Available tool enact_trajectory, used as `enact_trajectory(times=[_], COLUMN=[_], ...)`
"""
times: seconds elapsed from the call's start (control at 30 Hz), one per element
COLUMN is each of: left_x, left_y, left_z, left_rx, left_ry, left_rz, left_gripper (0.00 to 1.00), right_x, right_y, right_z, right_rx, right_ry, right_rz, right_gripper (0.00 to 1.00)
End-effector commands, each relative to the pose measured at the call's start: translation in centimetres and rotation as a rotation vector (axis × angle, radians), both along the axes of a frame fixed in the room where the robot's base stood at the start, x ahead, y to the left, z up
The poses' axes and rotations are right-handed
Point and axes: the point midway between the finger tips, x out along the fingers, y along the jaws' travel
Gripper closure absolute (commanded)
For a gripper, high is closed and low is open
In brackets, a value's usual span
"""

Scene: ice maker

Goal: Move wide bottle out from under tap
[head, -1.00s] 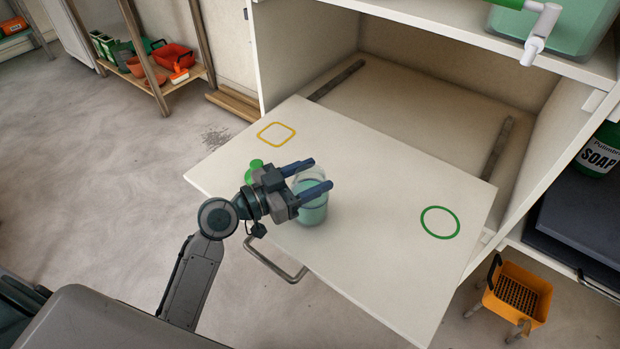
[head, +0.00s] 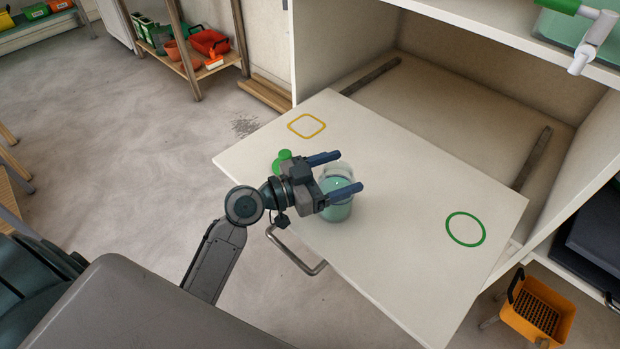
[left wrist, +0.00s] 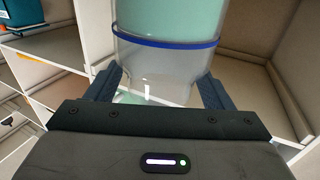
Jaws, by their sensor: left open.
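A clear wide bottle with pale green liquid (head: 339,211) stands on the white pull-out board (head: 400,240). It also shows in the left wrist view (left wrist: 165,62), with a blue band around it. My left gripper (head: 350,171) is open, with one finger on each side of the bottle; whether they touch it I cannot tell. The white tap (head: 595,43) sits on a green tank at the top right, well away from the bottle. My right gripper is not in view.
A green-capped object (head: 283,160) is partly hidden behind my left gripper. The board carries a yellow rounded square (head: 306,125) and a green circle (head: 465,229), both empty. A metal handle (head: 292,252) juts from its front edge. An orange bucket (head: 535,310) stands at lower right.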

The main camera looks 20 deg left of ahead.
Motion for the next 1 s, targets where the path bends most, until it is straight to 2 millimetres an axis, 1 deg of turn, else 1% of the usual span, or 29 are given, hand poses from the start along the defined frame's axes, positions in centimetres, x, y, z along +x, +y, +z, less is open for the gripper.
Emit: enact_trajectory(times=[0.1,0.27,0.5,0.87,1.0], left_x=[-1.0,-2.6,-4.8,-7.3,-8.0], left_y=[1.0,2.4,4.3,6.7,7.3], left_z=[-0.2,-0.3,-0.3,-0.3,-0.3], left_rx=[0.006,0.007,0.008,0.005,0.006], left_ry=[0.002,0.002,0.002,0.001,0.000], left_rz=[0.000,-0.001,-0.003,-0.002,-0.002], left_gripper=[0.25,0.25,0.25,0.25,0.25], right_x=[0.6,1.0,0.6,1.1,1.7], right_y=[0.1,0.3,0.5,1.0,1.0], right_z=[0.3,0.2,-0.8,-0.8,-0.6], right_rx=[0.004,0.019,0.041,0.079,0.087], right_ry=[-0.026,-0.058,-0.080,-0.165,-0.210], right_rz=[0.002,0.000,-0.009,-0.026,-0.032], right_gripper=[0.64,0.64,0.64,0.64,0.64])
